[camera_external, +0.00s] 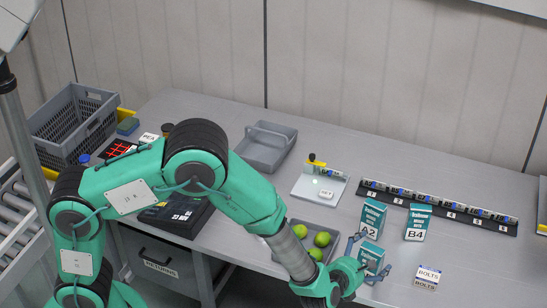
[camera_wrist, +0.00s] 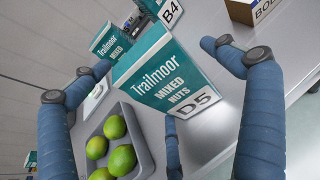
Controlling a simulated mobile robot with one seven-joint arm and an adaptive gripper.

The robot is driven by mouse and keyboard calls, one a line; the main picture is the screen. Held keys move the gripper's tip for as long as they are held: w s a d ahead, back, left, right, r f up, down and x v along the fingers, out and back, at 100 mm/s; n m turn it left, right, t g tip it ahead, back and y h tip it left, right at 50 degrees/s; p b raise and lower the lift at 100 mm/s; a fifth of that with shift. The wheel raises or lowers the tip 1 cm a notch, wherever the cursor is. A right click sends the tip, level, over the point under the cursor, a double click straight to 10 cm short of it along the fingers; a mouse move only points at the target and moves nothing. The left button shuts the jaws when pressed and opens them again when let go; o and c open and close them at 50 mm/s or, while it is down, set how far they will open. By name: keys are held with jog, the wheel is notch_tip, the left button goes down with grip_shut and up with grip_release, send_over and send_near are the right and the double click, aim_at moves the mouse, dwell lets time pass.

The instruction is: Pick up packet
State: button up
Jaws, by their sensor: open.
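A teal and white packet labelled Trailmoor Mixed Nuts, D5 (camera_wrist: 165,78), stands large between my fingers in the wrist view. In the external view the packet (camera_external: 371,254) is at the front of the bench, partly hidden by my gripper (camera_external: 366,259). My gripper (camera_wrist: 163,62) is open, with blue fingers to the left and right of the packet and visible gaps to it. A third blue finger part shows below the packet. Similar packets marked A2 (camera_external: 372,216) and B4 (camera_external: 417,222) stand farther back.
A grey tray of green limes (camera_external: 288,262) is just left of the packet; it also shows in the wrist view (camera_wrist: 148,160). A Bolts box (camera_external: 427,277) stands to the right. The bench's right front is clear.

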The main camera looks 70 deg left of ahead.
aim_at(366, 252)
jog(key=c, duration=1.4)
jog(key=shift+o, duration=0.2)
jog(key=shift+r, duration=0.15)
jog(key=shift+r, duration=0.55)
notch_tip(366, 252, up, 2)
jog(key=shift+r+p, duration=0.1)
jog(key=shift+p, duration=0.45)
jog(key=s+r+p, duration=0.1)
jog(key=s, duration=1.5)
jog(key=shift+a+r+p, duration=0.2)
jog(key=shift+a+p, duration=0.2)
